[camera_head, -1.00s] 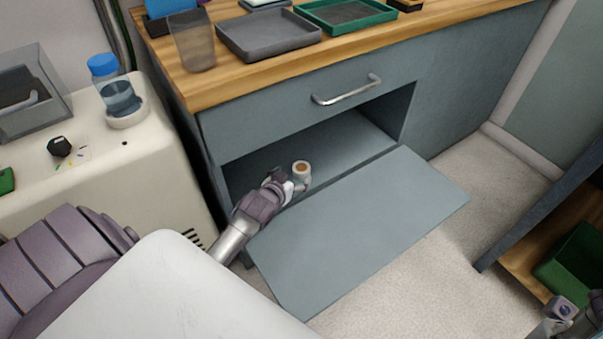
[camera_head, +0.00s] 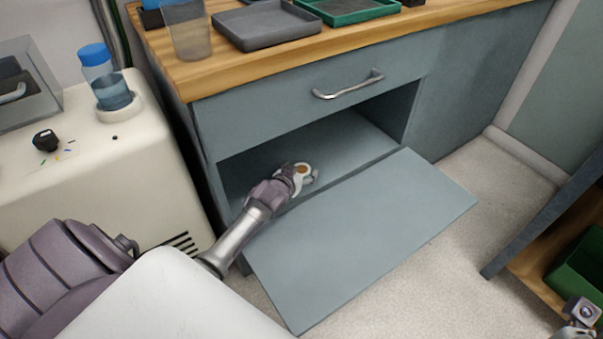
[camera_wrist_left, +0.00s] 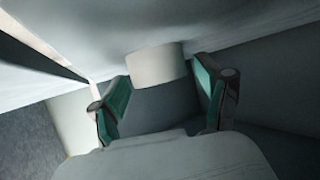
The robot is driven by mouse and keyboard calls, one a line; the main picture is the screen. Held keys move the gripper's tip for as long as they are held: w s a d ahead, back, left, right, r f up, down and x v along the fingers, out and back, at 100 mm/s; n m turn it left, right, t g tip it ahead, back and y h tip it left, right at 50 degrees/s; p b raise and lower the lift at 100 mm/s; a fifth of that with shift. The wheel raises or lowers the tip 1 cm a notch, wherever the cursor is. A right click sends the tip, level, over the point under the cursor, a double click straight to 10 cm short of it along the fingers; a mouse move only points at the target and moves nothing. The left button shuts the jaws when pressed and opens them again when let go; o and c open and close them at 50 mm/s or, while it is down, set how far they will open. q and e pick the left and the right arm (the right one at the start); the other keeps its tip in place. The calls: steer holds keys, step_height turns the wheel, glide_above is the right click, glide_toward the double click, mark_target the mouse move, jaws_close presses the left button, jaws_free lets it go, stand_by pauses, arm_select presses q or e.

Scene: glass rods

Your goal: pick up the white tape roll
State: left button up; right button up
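The white tape roll (camera_head: 303,170), with a brown core, stands on the floor of the open cabinet compartment (camera_head: 350,142), near its front. In the left wrist view, the roll (camera_wrist_left: 157,65) is a pale cylinder just ahead of the fingers, near the gap between their tips. My left gripper (camera_head: 301,181) reaches into the compartment at the roll. In the left wrist view, my left gripper (camera_wrist_left: 160,90) is open, with a green-padded finger to each side. I cannot tell whether either pad touches the roll. My right gripper (camera_head: 580,325) is only partly visible at the lower right corner; its fingers are unclear.
The lowered cabinet door (camera_head: 370,240) lies below my left forearm. A closed drawer (camera_head: 310,100) with a metal handle is above the compartment. Trays and a cup (camera_head: 188,38) stand on the wooden counter. A green bin (camera_head: 580,270) is at the right.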

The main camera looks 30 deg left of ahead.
arm_select(q)
steer(key=c, duration=0.7)
steer(key=shift+c, duration=0.2)
